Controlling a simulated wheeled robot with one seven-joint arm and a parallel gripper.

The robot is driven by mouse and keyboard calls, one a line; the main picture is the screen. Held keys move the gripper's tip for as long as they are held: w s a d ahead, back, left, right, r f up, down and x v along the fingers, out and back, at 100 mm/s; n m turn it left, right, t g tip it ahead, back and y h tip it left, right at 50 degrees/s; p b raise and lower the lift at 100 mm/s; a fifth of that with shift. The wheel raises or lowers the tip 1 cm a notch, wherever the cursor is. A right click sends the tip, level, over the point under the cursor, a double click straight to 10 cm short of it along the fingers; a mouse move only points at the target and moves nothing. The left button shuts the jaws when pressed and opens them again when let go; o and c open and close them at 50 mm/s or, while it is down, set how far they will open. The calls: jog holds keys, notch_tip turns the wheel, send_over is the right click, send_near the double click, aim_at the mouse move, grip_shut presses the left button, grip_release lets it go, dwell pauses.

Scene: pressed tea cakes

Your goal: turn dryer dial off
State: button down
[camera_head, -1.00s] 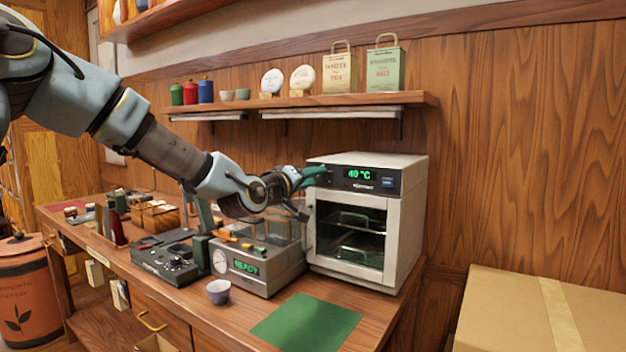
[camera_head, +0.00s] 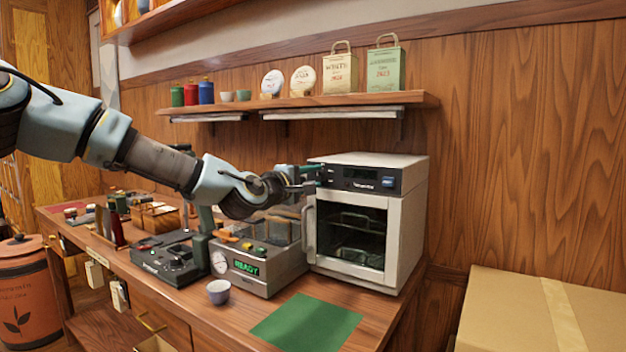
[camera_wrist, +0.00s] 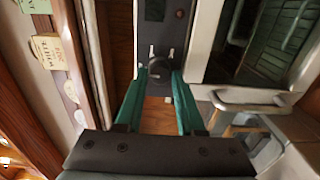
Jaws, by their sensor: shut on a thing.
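The dryer (camera_head: 348,225) is a white box with a glass door at the right end of the counter. Its black control panel (camera_head: 372,181) carries a display, now dark, and a blue button. The dark round dial (camera_wrist: 159,68) shows in the wrist view on the panel. My gripper (camera_wrist: 160,78) has its two green fingertips on either side of the dial, shut on it. In the head view my gripper (camera_head: 312,174) is at the panel's left end and hides the dial.
A grey machine (camera_head: 262,266) with a lit READY display stands left of the dryer. A small cup (camera_head: 218,291) and a green mat (camera_head: 306,322) are in front. A shelf (camera_head: 300,102) with bags and canisters runs above. A cardboard box (camera_head: 540,315) is at the right.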

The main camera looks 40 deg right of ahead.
dwell(0.5)
jog(key=c, duration=0.5)
grip_release()
jog(key=shift+c, duration=0.2)
jog(key=shift+a, duration=0.1)
jog(key=b+v, duration=0.2)
jog(key=v, duration=0.8)
jog(key=shift+a, duration=0.3)
jog(key=shift+f, duration=0.1)
